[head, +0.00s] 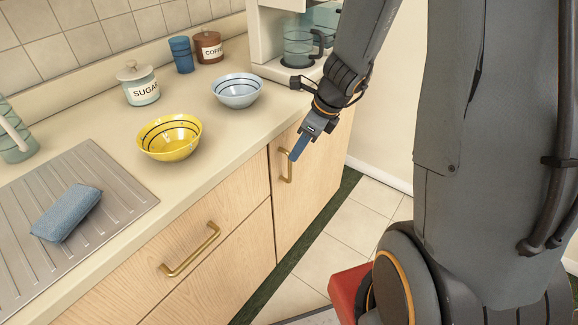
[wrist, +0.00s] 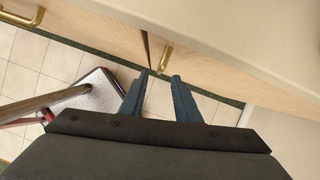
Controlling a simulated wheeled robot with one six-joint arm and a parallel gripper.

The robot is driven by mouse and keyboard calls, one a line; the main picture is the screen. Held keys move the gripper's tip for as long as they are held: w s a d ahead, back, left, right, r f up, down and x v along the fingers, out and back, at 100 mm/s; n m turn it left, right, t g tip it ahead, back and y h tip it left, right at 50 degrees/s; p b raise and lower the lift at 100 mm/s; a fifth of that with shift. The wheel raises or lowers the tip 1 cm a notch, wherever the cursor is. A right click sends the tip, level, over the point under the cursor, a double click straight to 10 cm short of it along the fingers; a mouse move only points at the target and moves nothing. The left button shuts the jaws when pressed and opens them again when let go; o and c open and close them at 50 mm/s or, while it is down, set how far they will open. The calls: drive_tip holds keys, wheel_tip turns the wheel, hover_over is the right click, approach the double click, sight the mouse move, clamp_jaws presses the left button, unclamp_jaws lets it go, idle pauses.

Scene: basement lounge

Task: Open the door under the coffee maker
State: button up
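The coffee maker (head: 268,40) stands at the far end of the counter in the head view. The light wood door (head: 318,165) under it is shut, with a vertical brass handle (head: 289,168) near its left edge. My gripper (head: 295,155) is at the upper part of this handle, and its blue finger partly overlaps it there. In the wrist view my gripper (wrist: 159,76) is open, with its two fingers apart. The handle (wrist: 166,58) shows just beyond the fingertips, in line with the gap between them. I cannot tell whether a finger touches it.
A drawer with a brass handle (head: 190,250) is left of the door. The counter holds a yellow bowl (head: 170,150), a pale blue bowl (head: 237,103), a sugar jar (head: 143,94) and a sponge (head: 67,212). Tiled floor (head: 345,230) lies clear before the door.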

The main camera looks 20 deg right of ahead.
drive_tip(key=b, duration=0.2)
hover_over(290, 179)
drive_tip(key=f, duration=0.7)
drive_tip(key=shift+w+d+f, duration=0.1)
drive_tip(key=shift+w, duration=0.25)
clamp_jaws()
